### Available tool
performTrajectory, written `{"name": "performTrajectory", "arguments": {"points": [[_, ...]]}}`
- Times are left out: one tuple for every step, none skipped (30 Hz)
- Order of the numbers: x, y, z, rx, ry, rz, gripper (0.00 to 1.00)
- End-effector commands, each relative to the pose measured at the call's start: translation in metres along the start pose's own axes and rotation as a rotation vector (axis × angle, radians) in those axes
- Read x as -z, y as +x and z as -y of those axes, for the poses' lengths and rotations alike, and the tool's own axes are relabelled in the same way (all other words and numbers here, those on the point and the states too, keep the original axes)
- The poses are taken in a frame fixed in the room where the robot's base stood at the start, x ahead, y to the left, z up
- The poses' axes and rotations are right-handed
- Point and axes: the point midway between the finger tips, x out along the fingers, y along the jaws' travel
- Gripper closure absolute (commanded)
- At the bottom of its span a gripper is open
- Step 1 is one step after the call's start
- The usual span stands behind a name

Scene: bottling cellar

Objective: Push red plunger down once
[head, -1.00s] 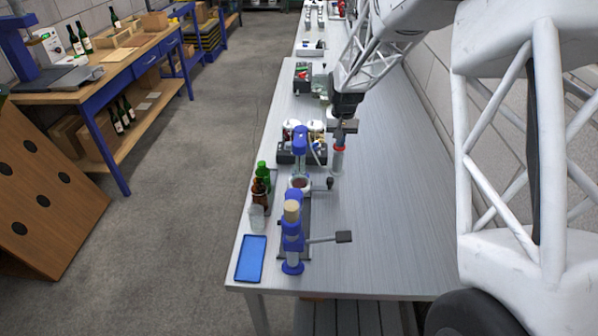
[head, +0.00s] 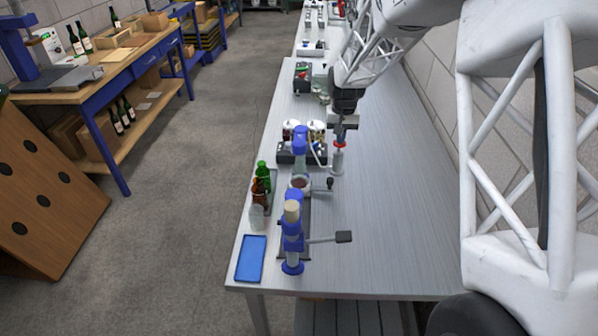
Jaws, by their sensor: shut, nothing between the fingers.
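The red plunger (head: 340,144) shows as a small red band on top of an upright pale grey cylinder (head: 338,161). The cylinder stands on the metal bench, right of a blue-topped bench device (head: 300,142). My gripper (head: 344,131) points down directly above the plunger, its fingers shut and empty. The fingertips overlap the plunger's top in the picture; I cannot tell whether they touch it. The very top of the plunger is hidden behind the fingers.
A blue corking stand (head: 292,232) with a side lever (head: 343,237) is at the near end. Green (head: 263,172) and brown (head: 259,194) bottles and a blue tray (head: 251,258) are at the left edge. The bench's right side (head: 390,200) is clear.

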Motion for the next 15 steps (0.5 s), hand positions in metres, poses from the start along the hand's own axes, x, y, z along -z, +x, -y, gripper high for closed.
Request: {"name": "performTrajectory", "arguments": {"points": [[0.000,-0.002,0.000,0.000,0.000,0.000,1.00],[0.000,-0.003,0.000,0.000,0.000,0.000,1.00],[0.000,-0.004,0.000,0.000,0.000,0.000,1.00],[0.000,-0.006,0.000,0.000,0.000,0.000,1.00],[0.000,-0.007,0.000,0.000,0.000,-0.001,1.00],[0.000,-0.008,0.000,0.000,0.000,-0.001,1.00],[0.000,-0.009,0.000,0.000,0.000,-0.001,1.00],[0.000,-0.010,0.000,0.000,0.000,-0.001,1.00],[0.000,-0.012,0.000,0.000,0.000,-0.002,1.00],[0.000,-0.013,0.000,0.000,0.000,-0.002,1.00],[0.000,-0.014,0.000,0.000,0.000,-0.002,1.00],[0.000,-0.015,0.000,0.000,0.000,-0.002,1.00],[0.000,-0.017,0.000,0.000,0.000,-0.002,1.00],[0.000,-0.018,0.000,0.000,0.000,-0.002,1.00],[0.000,-0.019,0.000,0.000,0.000,-0.002,1.00]]}}
